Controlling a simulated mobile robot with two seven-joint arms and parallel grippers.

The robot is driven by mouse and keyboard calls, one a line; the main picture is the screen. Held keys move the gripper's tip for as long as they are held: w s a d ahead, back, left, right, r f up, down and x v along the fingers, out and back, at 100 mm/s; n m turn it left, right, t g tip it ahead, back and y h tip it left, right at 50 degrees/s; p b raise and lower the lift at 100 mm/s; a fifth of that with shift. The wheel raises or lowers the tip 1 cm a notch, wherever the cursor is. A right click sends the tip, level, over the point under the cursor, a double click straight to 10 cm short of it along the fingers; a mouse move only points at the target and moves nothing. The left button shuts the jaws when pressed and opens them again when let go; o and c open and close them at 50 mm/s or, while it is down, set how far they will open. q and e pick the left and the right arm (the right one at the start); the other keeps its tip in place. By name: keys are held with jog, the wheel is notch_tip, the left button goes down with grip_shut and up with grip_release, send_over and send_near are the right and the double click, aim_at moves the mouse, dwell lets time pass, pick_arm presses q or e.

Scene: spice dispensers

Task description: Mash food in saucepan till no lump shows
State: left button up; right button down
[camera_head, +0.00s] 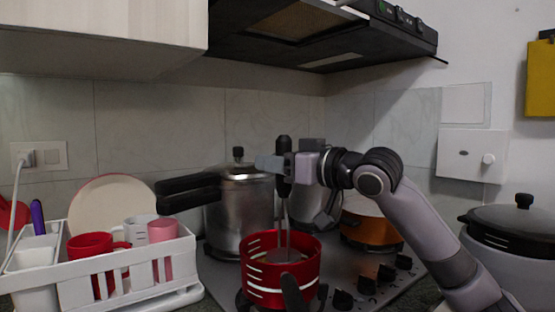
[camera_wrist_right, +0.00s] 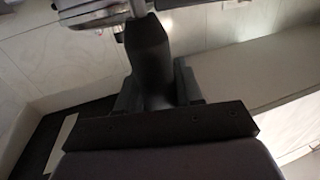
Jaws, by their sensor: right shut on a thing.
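The red saucepan (camera_head: 256,277) stands on the hob, its black handle (camera_head: 292,291) pointing toward me. A masher with a black handle (camera_head: 284,146) and a thin metal shaft (camera_head: 288,218) stands nearly upright, its lower end inside the saucepan. My right gripper (camera_head: 285,164) is shut on the masher's handle, above the pan. In the right wrist view the dark handle (camera_wrist_right: 150,62) sits between the fingers. A brownish-grey surface (camera_head: 283,256) shows inside the pan; I cannot tell food from masher head, or whether lumps remain. My left gripper is out of view.
A pressure cooker (camera_head: 240,212) stands close behind the saucepan, its black handle reaching left. An orange pot (camera_head: 371,227) is behind right on the hob (camera_head: 345,262). A white dish rack (camera_head: 130,270) with cups is at left. A lidded pot (camera_head: 510,240) is at far right.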

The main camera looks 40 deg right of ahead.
jog(key=shift+f+b, duration=2.1)
jog(key=shift+f, duration=0.2)
notch_tip(320, 180, up, 5)
jog(key=p, duration=0.4)
jog(key=shift+f+p, duration=0.1)
jog(key=shift+p, duration=0.3)
